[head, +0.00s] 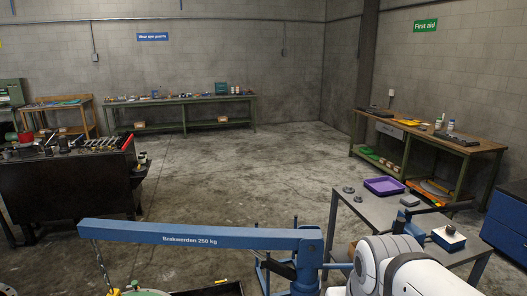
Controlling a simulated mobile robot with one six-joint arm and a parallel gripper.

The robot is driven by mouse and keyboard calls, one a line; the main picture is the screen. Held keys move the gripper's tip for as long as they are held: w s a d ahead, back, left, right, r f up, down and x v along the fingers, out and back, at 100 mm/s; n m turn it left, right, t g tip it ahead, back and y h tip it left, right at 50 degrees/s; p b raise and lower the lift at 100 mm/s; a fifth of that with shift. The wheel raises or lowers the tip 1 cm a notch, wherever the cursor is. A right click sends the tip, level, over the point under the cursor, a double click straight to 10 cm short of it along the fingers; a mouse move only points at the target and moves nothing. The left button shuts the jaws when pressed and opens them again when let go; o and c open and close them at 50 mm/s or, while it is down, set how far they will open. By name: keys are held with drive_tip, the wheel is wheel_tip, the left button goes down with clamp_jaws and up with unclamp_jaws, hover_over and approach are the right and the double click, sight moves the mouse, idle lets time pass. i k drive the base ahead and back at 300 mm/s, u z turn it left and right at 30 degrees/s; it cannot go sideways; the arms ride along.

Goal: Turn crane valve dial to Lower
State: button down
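The blue crane's boom (200,235), lettered "Brakwerden 250 kg", spans the lower part of the head view. It meets the blue mast (307,262) at its right end. A chain (102,262) hangs from the boom's left end, with a yellow piece at its lower end. I cannot make out the crane's valve dial or any Lower mark. My white arm (392,262) is at the lower right, close to the mast, and covers part of the view there. I cannot make out my gripper's fingertips in this view.
A grey metal table (375,207) at right carries a purple tray (384,186), dark round parts and a blue-and-white box (449,238). A black tool cabinet (65,187) stands at left. Workbenches line the walls. The middle floor (235,180) is clear.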

sight(450, 229)
drive_tip(key=u, duration=1.95)
drive_tip(key=k, duration=1.35)
drive_tip(key=z, duration=1.85)
drive_tip(key=i, duration=1)
drive_tip(key=z, duration=0.1)
